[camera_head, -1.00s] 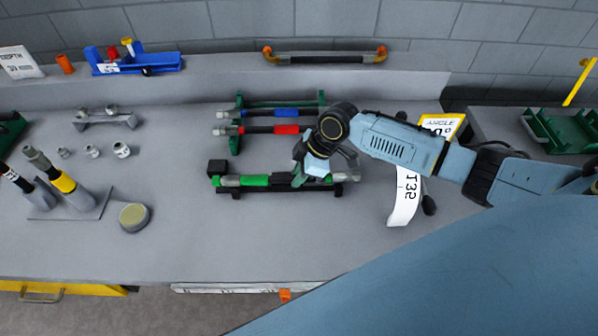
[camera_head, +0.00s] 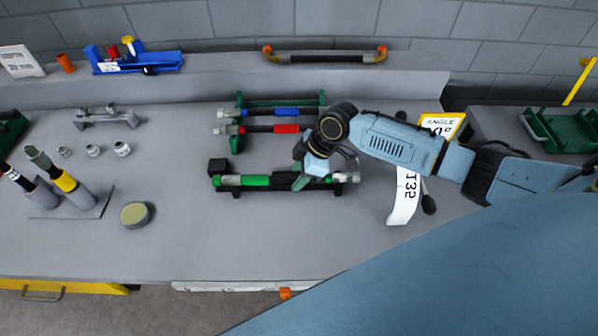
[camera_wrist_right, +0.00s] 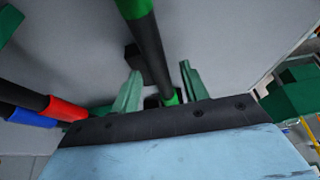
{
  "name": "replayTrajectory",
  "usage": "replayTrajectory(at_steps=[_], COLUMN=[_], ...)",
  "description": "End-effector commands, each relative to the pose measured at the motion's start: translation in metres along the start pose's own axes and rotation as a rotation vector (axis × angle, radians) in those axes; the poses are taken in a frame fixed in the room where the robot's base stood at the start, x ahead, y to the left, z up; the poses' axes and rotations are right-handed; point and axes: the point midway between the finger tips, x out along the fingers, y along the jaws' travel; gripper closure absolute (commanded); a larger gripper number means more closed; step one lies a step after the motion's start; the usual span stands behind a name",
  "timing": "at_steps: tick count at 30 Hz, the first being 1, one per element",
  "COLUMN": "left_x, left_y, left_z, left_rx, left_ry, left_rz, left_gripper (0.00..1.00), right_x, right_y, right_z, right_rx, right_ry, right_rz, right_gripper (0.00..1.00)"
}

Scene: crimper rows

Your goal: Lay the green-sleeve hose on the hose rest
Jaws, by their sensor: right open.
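The green-sleeve hose (camera_head: 257,181), dark with green bands and pale end fittings, lies level left to right on low black supports (camera_head: 217,168) that look like the hose rest. My right gripper (camera_head: 302,178) is over the right half of the hose, its fingers pointing down. In the right wrist view the two green fingers (camera_wrist_right: 160,78) stand apart, with the dark hose (camera_wrist_right: 150,50) running between them. My left gripper is not in view.
A green rack (camera_head: 236,143) behind holds a blue-sleeve hose (camera_head: 285,112) and a red-sleeve hose (camera_head: 286,129). A white tag (camera_head: 404,198) and a yellow-edged angle sign (camera_head: 441,123) stand at the right. A round tin (camera_head: 135,215) is at the left.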

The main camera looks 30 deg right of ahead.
Motion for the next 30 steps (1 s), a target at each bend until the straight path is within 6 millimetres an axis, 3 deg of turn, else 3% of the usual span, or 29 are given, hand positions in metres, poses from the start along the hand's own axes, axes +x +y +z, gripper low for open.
replayTrajectory(at_steps=[7, 21, 30], left_x=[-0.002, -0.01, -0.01], left_y=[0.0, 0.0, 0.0], left_z=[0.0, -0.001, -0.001], left_rx=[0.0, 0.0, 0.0], left_ry=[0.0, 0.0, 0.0], left_rz=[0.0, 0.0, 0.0], left_gripper=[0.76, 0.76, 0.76], right_x=[-0.013, -0.111, -0.134], right_y=[0.0, 0.0, 0.0], right_z=[0.002, 0.001, 0.0], right_rx=[0.0, -0.002, 0.0], right_ry=[-0.003, -0.003, 0.0], right_rz=[0.001, 0.002, -0.001], right_gripper=[0.56, 0.56, 0.56])
